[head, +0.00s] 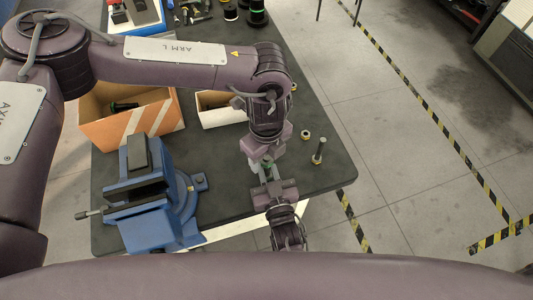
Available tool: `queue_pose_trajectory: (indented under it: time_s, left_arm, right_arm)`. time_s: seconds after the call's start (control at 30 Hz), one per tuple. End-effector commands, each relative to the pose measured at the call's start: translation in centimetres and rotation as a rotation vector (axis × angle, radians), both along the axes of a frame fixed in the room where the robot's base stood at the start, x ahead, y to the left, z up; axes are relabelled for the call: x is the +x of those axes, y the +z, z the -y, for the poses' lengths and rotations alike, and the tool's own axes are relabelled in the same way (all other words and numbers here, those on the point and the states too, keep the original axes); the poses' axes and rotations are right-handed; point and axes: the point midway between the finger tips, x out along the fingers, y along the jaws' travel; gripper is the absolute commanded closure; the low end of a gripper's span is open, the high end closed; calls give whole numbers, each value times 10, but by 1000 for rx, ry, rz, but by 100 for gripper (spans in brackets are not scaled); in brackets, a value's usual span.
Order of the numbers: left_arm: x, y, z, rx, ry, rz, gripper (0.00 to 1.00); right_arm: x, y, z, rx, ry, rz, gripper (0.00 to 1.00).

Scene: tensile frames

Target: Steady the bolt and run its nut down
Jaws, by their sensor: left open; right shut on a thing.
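My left gripper (264,160) points down over the right part of the dark table, open, just above my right gripper. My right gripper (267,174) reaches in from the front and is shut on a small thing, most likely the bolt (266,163). Only a little greenish-grey of it shows between the two grippers, and its nut cannot be made out. Another bolt (319,151) stands upright on the table to the right, with a brass-coloured piece at its foot.
A blue vise (150,200) stands on the table (225,205) at the left. Behind it are an orange-striped box (128,128) holding a dark item and a pale box (218,112). Tools and dark spools lie at the back. The table's right edge is near the standing bolt.

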Motion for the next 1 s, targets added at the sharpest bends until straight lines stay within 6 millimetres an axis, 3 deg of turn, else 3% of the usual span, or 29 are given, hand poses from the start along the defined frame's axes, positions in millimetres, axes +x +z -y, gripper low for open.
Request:
queue_pose_trajectory:
  time_s: [0.23, 0.5, 0.7, 1.0]
  left_arm:
    - [1, 18, 1, -3, 1, 1, 42]
    - [1, 76, 1, -3, -1, 3, 42]
    - [1, 108, 0, 1, 0, 2, 42]
    - [0, 120, 0, -1, 0, -1, 42]
  right_arm:
    - [0, 0, 0, 0, 0, 1, 100]
    - [0, 0, 0, 0, 0, 1, 100]
    - [0, 0, 0, 0, 0, 1, 100]
    - [0, 0, 0, 0, 0, 1, 100]
